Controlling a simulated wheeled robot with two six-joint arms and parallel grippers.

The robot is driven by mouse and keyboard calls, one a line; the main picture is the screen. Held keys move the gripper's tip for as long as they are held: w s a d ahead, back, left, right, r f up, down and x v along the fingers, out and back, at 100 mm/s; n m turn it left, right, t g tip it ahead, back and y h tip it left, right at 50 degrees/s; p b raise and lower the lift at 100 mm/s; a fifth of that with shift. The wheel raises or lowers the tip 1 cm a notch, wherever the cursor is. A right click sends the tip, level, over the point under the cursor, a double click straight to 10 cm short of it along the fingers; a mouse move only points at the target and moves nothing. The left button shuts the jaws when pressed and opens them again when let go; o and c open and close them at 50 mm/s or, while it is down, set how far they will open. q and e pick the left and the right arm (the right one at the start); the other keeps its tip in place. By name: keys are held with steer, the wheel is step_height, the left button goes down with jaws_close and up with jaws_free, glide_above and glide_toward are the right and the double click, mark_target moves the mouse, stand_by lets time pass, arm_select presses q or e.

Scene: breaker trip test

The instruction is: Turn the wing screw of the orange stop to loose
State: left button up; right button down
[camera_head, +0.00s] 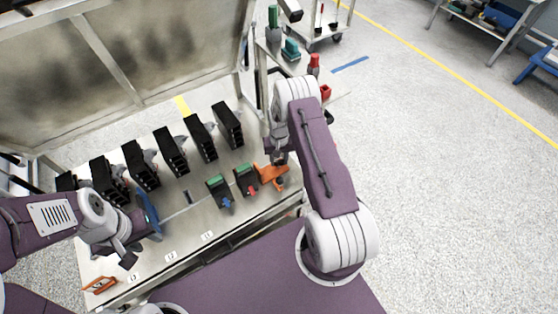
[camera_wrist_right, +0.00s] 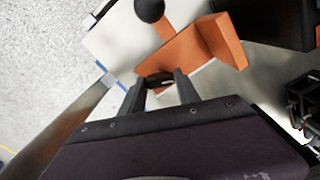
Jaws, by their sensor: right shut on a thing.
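The orange stop (camera_head: 272,176) sits at the right end of the bench; in the right wrist view (camera_wrist_right: 208,48) it is an orange bracket with an arm ending in a black ball knob (camera_wrist_right: 150,9). My right gripper (camera_head: 279,158) is right over it, pointing down. In the right wrist view its fingers (camera_wrist_right: 159,84) are closed around a small dark piece, seemingly the wing screw (camera_wrist_right: 160,78), at the stop's near edge. The fingers mostly hide this piece, so its turn angle cannot be told. My left gripper (camera_head: 128,256) hangs over the bench's left part, away from the stop; its opening is unclear.
Black breakers (camera_head: 170,150) stand in a row along the back of the bench. Two green-topped units, one with a blue lever (camera_head: 227,203) and one with a red lever (camera_head: 252,190), stand left of the stop. An orange piece (camera_head: 100,285) lies at the front left.

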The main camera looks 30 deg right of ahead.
steer(key=n, duration=0.6)
steer(key=shift+b, duration=0.35)
steer(key=n, duration=1.1)
steer(key=shift+w+b, duration=0.1)
steer(key=shift+b, duration=0.2)
steer(key=n, duration=0.5)
steer(key=shift+r+n, duration=0.1)
steer(key=shift+n, duration=0.3)
steer(key=c, duration=0.9)
jaws_free()
